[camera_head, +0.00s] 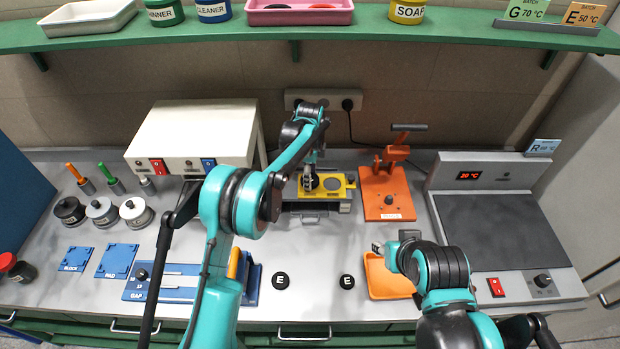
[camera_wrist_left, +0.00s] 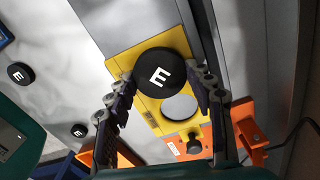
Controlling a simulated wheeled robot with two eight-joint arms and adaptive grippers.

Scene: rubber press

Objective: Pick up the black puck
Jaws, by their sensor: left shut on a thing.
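A black puck marked E (camera_wrist_left: 160,77) is between the fingers of my left gripper (camera_wrist_left: 163,92), which is shut on it. The puck is at a yellow plate (camera_wrist_left: 123,66) with a round opening; I cannot tell whether it touches the plate. In the head view my left gripper (camera_head: 311,183) is over the yellow plate (camera_head: 341,192) and mostly hides the puck. Two more black E pucks lie on the bench, one to the left (camera_head: 282,282) and one to the right (camera_head: 347,281). My right gripper (camera_head: 380,248) is beside the orange tray's back left edge; its opening is unclear.
An orange press (camera_head: 386,199) stands right of the yellow plate. A white box with switches (camera_head: 193,135) is behind left. A blue gap fixture (camera_head: 180,284) lies front left, an orange tray (camera_head: 391,286) front right. A hot plate (camera_head: 500,230) is at right.

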